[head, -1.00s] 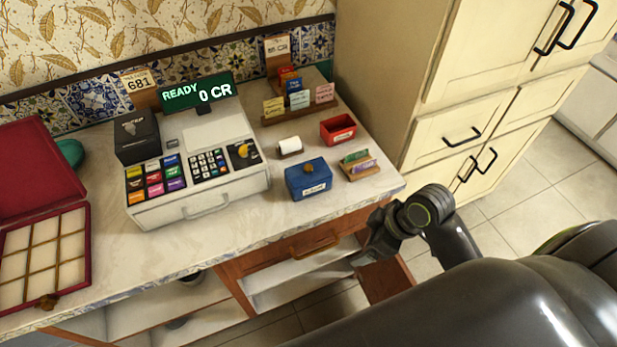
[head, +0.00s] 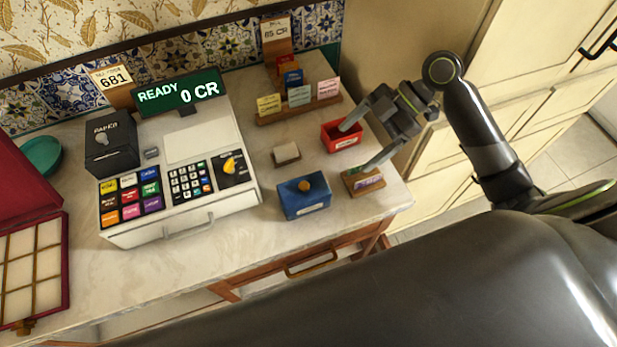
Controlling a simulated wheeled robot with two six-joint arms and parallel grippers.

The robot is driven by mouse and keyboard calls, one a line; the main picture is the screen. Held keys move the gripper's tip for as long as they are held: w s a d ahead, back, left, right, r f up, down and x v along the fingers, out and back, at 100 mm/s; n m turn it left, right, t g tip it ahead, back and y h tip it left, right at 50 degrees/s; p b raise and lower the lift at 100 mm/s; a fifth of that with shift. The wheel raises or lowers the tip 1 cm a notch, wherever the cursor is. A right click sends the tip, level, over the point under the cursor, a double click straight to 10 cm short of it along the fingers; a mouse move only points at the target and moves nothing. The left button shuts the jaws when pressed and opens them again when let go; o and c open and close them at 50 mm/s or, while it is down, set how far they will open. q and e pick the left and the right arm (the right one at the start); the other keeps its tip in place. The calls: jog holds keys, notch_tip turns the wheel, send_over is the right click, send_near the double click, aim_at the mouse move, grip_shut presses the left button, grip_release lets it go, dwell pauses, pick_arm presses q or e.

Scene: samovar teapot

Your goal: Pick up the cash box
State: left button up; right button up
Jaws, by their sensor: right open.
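A blue lidded box (head: 303,197) with an orange-brown knob on top sits on the counter, right of the cash register. It looks like the cash box, but its label is too small to read. My right gripper (head: 355,148) is open and empty. Its fingers reach left over the right part of the counter, one by the open red tray (head: 342,136) and one by the small wooden card holder (head: 362,181). The gripper is to the right of and beyond the blue box, apart from it. I cannot tell whether the fingers touch anything. My left gripper is not in view.
The white cash register (head: 180,170) stands left of the blue box. A small white-topped holder (head: 286,153) is behind the box, and a wooden card rack (head: 298,112) stands farther back. Bare counter (head: 240,240) lies in front. A cream cabinet (head: 400,60) rises on the right.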

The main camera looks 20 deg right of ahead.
jog(key=p, duration=0.1)
send_near(311, 186)
jog(key=p+x, duration=0.1)
jog(key=x, duration=0.5)
jog(key=shift+a+f, duration=0.15)
jog(key=shift+f, duration=0.15)
jog(key=shift+a+f+p, duration=0.2)
jog(key=shift+f+p, duration=0.05)
jog(key=shift+p, duration=0.15)
jog(key=shift+a+f, duration=0.15)
jog(key=shift+a, duration=0.15)
jog(key=p+x, duration=0.1)
jog(key=x, duration=0.2)
jog(key=shift+s+a+p, duration=0.1)
jog(key=shift+a+p, duration=0.15)
jog(key=shift+p, duration=0.15)
jog(key=shift+a+f, duration=0.3)
jog(key=shift+f, duration=0.15)
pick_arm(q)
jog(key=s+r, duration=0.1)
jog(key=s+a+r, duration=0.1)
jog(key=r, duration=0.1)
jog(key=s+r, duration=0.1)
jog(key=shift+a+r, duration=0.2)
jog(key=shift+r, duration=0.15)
pick_arm(e)
jog(key=c, duration=1.2)
